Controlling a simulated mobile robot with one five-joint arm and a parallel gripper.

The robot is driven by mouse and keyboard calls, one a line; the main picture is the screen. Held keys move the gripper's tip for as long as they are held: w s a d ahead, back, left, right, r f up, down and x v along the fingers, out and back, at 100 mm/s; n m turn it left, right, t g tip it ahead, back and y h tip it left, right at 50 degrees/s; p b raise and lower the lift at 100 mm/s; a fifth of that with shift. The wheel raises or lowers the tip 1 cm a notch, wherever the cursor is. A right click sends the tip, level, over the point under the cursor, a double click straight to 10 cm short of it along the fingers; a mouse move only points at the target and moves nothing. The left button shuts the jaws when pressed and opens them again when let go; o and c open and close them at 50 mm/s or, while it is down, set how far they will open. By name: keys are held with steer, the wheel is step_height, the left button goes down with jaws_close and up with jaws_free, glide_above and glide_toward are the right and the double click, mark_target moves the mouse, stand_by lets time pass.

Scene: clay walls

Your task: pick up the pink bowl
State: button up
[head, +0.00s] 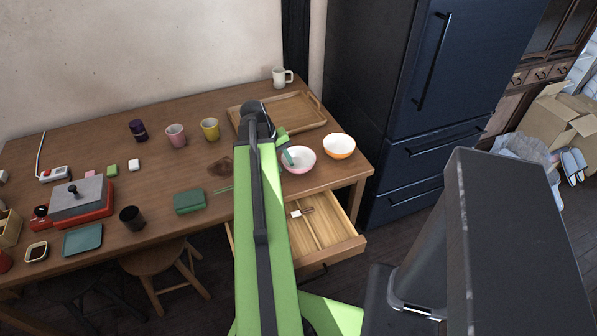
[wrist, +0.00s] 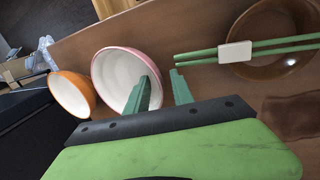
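The pink bowl (head: 304,163), pink outside and white inside, stands upright near the right end of the wooden table, partly hidden by my gripper in the head view. It also shows in the wrist view (wrist: 117,78). My gripper (wrist: 160,84) is open over the bowl's edge. In the wrist view one green finger overlaps the bowl's inside and the other is just outside the rim, with the rim between them. Nothing is held. I cannot tell whether a finger touches the bowl. In the head view my gripper (head: 287,152) is mostly hidden behind my arm.
An orange bowl (head: 339,146) stands close beside the pink one. Green chopsticks (wrist: 275,48) lie across a brown bowl (wrist: 270,70) on the other side. A wooden tray (head: 299,107) lies behind. An open drawer (head: 335,245) juts out below the table. A dark fridge (head: 400,90) stands right.

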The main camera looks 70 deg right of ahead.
jaws_close()
stand_by(1.4)
